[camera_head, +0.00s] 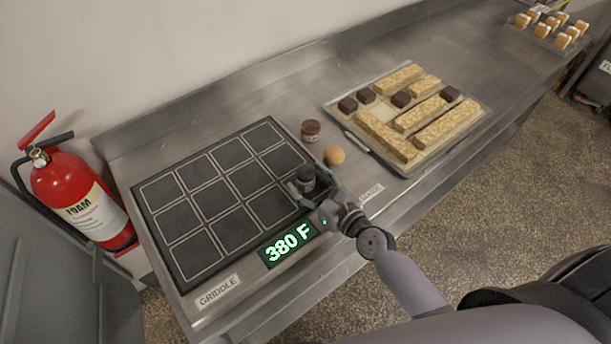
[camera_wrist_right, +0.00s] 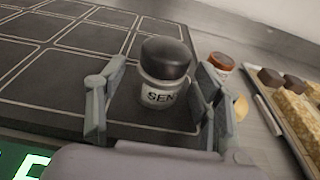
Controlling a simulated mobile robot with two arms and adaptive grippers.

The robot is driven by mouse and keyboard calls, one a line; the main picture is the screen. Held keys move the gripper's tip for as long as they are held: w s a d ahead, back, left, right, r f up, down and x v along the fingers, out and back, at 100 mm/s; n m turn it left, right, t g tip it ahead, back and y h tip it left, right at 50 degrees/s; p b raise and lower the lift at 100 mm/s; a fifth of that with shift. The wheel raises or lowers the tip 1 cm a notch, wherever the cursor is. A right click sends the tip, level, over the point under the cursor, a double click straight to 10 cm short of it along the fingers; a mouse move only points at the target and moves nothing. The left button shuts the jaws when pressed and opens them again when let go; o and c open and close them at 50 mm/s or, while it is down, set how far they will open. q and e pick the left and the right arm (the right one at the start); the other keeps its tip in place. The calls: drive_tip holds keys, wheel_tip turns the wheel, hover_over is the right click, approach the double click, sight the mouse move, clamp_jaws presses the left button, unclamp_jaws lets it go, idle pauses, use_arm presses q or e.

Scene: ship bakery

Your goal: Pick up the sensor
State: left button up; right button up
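The sensor is a small jar with a black domed lid and a pale label starting "SEN". It stands upright on the griddle's near right corner in the head view (camera_head: 305,177) and in the middle of the right wrist view (camera_wrist_right: 163,85). My right gripper (camera_head: 311,186) is open, with its fingers on either side of the sensor. In the right wrist view a gap shows between the left finger and the sensor; whether the right fingers touch it I cannot tell. My left gripper is not in view.
A red-lidded jar (camera_head: 311,131) and a round tan ball (camera_head: 334,156) stand just beyond the gripper. A tray (camera_head: 470,118) of bars and dark cubes lies to the right. The griddle (camera_head: 190,208) displays 380 F. A fire extinguisher (camera_head: 82,200) stands at left.

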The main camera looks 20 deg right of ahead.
clamp_jaws()
idle(0.5)
drive_tip(key=shift+r, duration=0.1)
